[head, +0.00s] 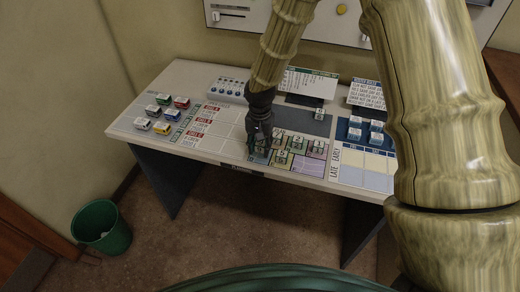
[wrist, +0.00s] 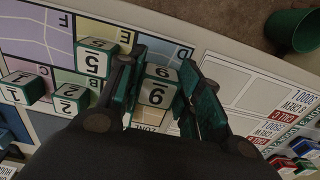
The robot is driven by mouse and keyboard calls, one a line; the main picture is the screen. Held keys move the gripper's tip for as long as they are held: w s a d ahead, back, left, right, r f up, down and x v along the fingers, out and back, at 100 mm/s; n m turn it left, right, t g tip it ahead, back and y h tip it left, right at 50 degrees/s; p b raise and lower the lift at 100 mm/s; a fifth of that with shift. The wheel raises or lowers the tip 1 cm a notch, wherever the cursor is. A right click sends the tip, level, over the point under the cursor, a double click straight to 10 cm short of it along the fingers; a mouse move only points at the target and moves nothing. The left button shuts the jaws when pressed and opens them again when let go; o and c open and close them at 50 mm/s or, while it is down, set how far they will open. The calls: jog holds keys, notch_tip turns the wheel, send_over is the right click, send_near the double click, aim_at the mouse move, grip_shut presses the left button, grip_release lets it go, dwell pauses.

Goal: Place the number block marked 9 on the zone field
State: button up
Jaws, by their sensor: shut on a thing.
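The number block marked 9 (wrist: 155,97) is white with green edges, and sits between my gripper's two fingers in the wrist view. My gripper (wrist: 160,85) is shut on it, with one finger on each side. In the head view my gripper (head: 259,140) points down over the left part of the coloured map on the desk. A pale field with a partly hidden label starting "ZON" (wrist: 148,127) shows just below the block in the wrist view. I cannot tell whether the block touches the surface.
A block marked 5 (wrist: 95,62) stands close beside the left finger. A block marked 2 (wrist: 70,97) and others stand farther left. Small toy vehicles (head: 163,129) stand on the desk's left side. White call fields (wrist: 240,85) lie clear on the right in the wrist view.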

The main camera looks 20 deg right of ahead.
aim_at(260, 145)
jog(key=shift+f+p, duration=0.5)
jog(key=shift+f, duration=0.85)
jog(key=shift+f, duration=0.15)
jog(key=o, duration=0.9)
jog(key=shift+r+b, duration=1.85)
jog(key=shift+r, duration=4.35)
